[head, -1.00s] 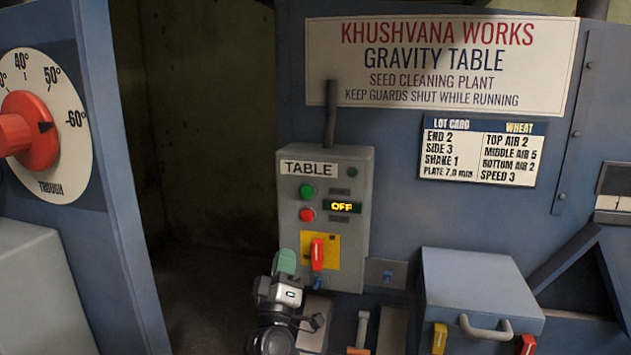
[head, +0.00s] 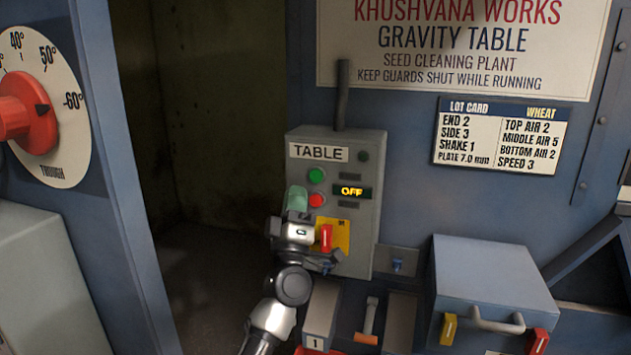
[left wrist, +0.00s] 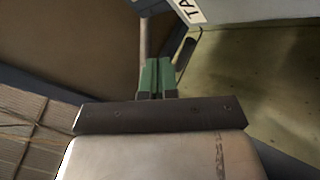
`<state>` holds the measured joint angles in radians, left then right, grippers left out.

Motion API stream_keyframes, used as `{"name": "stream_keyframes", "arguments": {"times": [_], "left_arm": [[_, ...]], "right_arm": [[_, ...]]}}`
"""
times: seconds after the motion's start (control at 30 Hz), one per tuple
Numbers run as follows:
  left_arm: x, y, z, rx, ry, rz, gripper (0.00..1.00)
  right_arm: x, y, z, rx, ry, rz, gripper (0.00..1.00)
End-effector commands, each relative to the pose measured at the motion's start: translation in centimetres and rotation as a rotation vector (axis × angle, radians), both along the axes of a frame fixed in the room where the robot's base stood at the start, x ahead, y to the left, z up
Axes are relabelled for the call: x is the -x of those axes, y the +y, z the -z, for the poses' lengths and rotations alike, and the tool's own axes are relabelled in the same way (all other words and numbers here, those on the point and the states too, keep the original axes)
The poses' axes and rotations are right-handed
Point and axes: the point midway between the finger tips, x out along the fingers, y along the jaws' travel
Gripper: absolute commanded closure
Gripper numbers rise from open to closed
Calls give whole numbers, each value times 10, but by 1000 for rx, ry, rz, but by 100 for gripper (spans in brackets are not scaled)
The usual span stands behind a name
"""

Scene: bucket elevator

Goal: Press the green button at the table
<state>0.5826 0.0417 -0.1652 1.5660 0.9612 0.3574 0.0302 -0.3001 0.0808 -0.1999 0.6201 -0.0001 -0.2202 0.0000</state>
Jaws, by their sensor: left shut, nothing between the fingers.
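The grey TABLE control box (head: 365,215) stands in the middle of the head view. Its green button (head: 316,175) is at the upper left of the panel, with the red button (head: 316,200) just below. The lit display (head: 352,191) reads OFF. My left gripper (head: 297,198) is shut and empty, its green fingers in front of the box's left side, a little below and left of the green button. In the left wrist view the shut green fingers (left wrist: 156,76) point toward the box, whose label (left wrist: 189,10) shows at the top. The buttons are not visible there. My right gripper is not in view.
A red switch handle (head: 326,238) on a yellow plate sits just right of my left gripper. A grey lidded box (head: 492,275) with a handle stands at the right. A trough dial (head: 45,115) with a red knob is at the left. A dark opening lies behind my arm.

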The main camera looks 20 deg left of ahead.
Motion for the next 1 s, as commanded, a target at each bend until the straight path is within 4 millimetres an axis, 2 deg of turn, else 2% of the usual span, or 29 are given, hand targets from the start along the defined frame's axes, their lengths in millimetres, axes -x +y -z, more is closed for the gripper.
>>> {"name": "stream_keyframes", "arguments": {"times": [0.03, 0.2, 0.5, 1.0], "left_arm": [[-7, 0, 4, -1, -2, -1, 100], [-33, -1, 5, -2, -2, 0, 100], [-64, -2, 3, -1, -1, 0, 100], [-70, -2, 0, -1, 0, -1, 100]], "right_arm": [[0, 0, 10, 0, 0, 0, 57], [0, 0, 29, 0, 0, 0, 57], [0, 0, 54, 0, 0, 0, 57], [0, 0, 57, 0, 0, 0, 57]]}}
